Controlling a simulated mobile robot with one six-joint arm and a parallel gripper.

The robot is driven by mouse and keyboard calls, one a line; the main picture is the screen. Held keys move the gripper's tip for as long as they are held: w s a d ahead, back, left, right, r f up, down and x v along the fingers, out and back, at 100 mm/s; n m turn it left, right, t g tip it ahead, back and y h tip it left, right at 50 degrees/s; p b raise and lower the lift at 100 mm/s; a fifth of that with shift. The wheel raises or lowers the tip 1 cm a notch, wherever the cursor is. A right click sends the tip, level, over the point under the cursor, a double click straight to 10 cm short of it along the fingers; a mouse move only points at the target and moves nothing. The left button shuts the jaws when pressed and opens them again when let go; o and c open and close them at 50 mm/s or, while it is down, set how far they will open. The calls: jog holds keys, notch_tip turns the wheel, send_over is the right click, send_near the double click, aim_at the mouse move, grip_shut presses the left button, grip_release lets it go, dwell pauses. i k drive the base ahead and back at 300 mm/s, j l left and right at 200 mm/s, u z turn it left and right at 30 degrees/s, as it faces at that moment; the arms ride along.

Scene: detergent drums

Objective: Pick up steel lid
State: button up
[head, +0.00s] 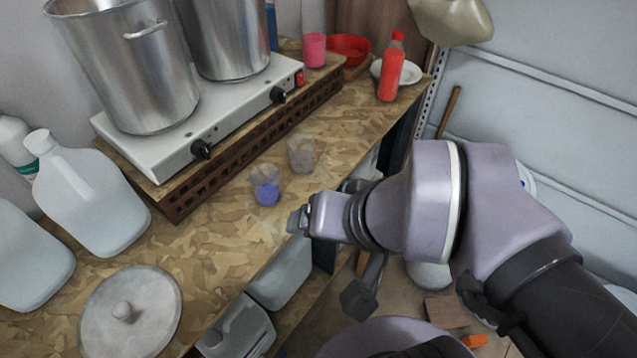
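The steel lid (130,312) is a round grey disc with a small knob in its middle. It lies flat, knob up, on the wooden worktop at the lower left, near the front edge. My gripper (300,221) reaches in from the right, over the worktop's front edge. It is above and to the right of the lid, well apart from it. I see no object held in it. Its fingers show from the side, and their opening is unclear.
White jugs (88,195) stand just behind and left of the lid. Two clear cups (302,153) stand near my gripper, one with blue contents. Steel pots (128,75) sit on a hotplate (165,155) behind. Grey containers (240,325) sit below the front edge. The worktop between lid and cups is clear.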

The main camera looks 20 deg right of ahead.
aim_at(135, 313)
jog(key=u, duration=1.8)
